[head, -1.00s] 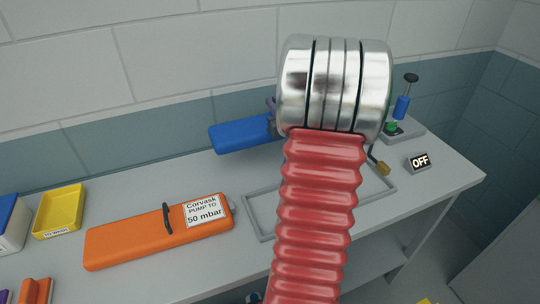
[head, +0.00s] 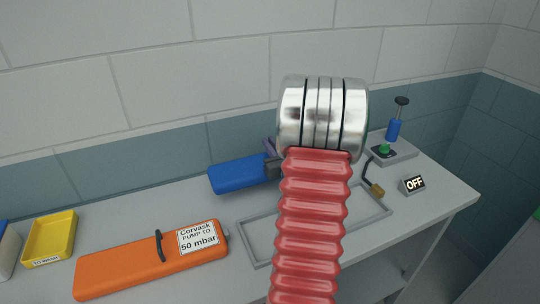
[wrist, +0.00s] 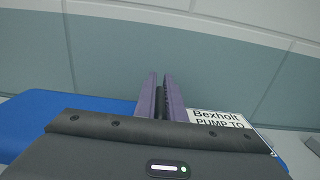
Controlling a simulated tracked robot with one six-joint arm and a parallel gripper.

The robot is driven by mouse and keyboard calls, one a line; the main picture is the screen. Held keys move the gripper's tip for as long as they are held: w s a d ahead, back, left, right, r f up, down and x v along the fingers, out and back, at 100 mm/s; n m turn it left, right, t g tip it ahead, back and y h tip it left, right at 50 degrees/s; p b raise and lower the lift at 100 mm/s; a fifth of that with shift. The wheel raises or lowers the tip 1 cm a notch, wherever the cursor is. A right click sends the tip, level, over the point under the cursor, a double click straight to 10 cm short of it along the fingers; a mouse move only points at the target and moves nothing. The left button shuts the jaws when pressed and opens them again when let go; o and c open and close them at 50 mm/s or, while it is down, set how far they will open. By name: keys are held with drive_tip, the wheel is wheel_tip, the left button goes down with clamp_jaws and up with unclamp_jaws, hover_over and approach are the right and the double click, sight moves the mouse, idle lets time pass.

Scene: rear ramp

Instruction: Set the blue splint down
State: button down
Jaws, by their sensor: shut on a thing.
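The blue splint (head: 236,174) is at the back of the bench in the head view, with its right part hidden behind my arm. It appears held near the back wall, above or behind the grey rectangular frame (head: 257,250); any gap under it is unclear. In the wrist view the blue splint (wrist: 75,107) extends left of my gripper, and its white label (wrist: 220,119) reading "Bexholt PUMP TO" shows at right. My gripper (wrist: 160,80) has purple fingers close together, shut on the splint, with a dark part between them. In the head view my gripper (head: 270,149) is mostly hidden.
An orange splint (head: 130,275) labelled "Corvask PUMP TO 50 mbar" lies left of the frame. A yellow tray (head: 50,238) stands farther left. At right are a blue-bodied pump (head: 394,130), a brass fitting (head: 377,190) on a dark hose, and an "OFF" display (head: 413,184).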

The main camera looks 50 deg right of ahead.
drive_tip(key=shift+f, duration=2)
drive_tip(key=shift+f, duration=0.1)
drive_tip(key=c, duration=1.8)
unclamp_jaws()
drive_tip(key=shift+c, duration=0.2)
drive_tip(key=v, duration=1.2)
